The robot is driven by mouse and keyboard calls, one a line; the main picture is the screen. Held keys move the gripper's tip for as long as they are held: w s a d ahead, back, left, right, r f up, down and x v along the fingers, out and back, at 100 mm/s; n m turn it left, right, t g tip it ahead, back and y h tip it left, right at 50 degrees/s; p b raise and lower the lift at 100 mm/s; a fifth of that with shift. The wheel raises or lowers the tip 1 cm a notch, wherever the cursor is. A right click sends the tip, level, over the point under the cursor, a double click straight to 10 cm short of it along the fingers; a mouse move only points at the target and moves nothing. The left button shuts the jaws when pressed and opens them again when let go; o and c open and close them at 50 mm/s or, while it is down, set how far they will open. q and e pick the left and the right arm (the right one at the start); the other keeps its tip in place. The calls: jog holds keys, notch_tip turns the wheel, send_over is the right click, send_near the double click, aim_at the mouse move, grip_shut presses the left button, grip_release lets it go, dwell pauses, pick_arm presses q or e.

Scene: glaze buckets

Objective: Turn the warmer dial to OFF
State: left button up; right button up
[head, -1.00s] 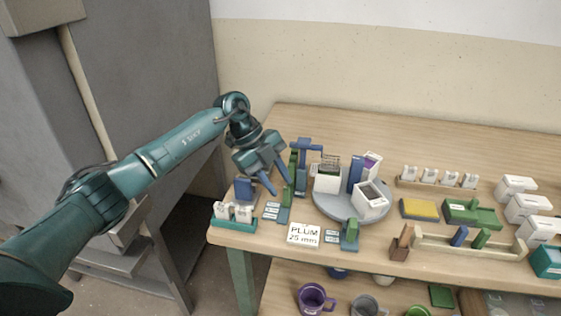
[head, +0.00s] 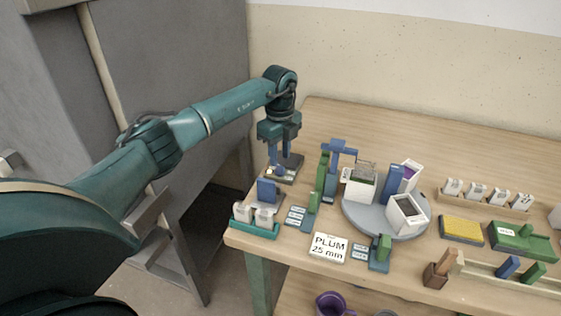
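A low dark grey unit (head: 292,160), which looks like the warmer, sits at the back left of the table. It has a pale label strip on its front side. A small blue piece (head: 280,170), likely its dial, shows on it below my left gripper. The dial's pointing and any OFF mark are too small to read. My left gripper (head: 277,158) points straight down over the unit, with its fingertips at or just above the blue piece. I cannot tell whether the fingers touch it or how far apart they are. My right gripper is not in view.
In front of the unit stand a blue block (head: 267,190) and a teal tray (head: 254,229) of white pieces. A tall green and blue stand (head: 322,180) and a grey turntable (head: 378,224) with boxes are to the right. A "PLUM 25 mm" card (head: 328,247) lies in front.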

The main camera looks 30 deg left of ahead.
aim_at(280, 166)
pick_arm(q)
jog(key=shift+f, duration=1.6)
grip_shut()
